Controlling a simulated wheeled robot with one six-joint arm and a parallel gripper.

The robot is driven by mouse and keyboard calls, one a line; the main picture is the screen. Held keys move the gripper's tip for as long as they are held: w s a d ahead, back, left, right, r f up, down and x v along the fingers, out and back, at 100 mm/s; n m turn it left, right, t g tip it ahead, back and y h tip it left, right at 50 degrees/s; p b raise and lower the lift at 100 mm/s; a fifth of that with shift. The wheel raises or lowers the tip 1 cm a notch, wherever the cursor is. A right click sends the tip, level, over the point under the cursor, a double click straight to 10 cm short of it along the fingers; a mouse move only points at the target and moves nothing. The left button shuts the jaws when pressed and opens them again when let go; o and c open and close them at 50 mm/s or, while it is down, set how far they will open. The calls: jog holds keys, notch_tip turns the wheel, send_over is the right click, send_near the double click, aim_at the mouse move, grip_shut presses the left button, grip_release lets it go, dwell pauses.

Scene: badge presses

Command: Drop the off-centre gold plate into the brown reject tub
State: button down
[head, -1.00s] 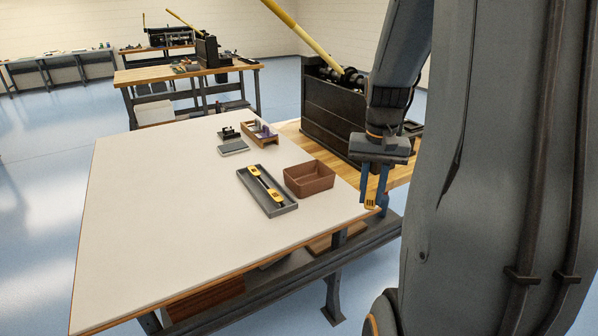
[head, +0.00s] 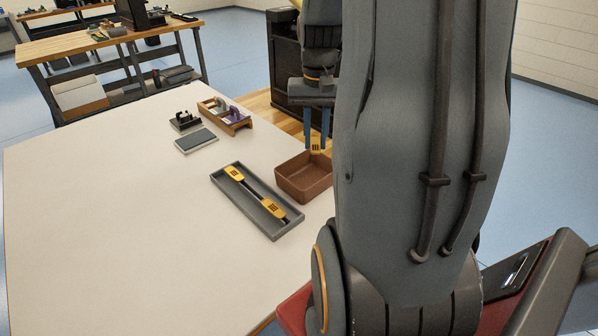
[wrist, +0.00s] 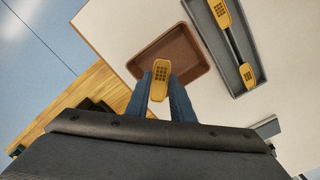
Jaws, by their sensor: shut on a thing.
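My gripper (head: 317,138) is shut on a small gold plate (head: 316,146) with a dark grid mark. The plate hangs from the blue fingertips. The brown reject tub (head: 290,180) stands on the white table; my arm hides its right part in the head view. The held plate is over the tub in the head view. In the wrist view the plate (wrist: 160,78) sits between the fingers, in front of the tub (wrist: 193,55). The tub's visible inside looks empty. How high the plate is above the rim is hard to tell.
A grey tray (head: 232,202) left of the tub holds a dark bar with two gold pieces. A grey pad (head: 196,141), a small black device (head: 184,121) and a wooden holder (head: 226,115) stand farther back. The table's (head: 110,220) left side is clear.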

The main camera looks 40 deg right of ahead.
jog(key=shift+f+b, duration=2.8)
jog(key=shift+f, duration=0.15)
jog(key=c, duration=1.5)
grip_release()
jog(key=shift+o, duration=0.2)
jog(key=shift+r+b, duration=0.55)
jog(key=shift+r, duration=3.4)
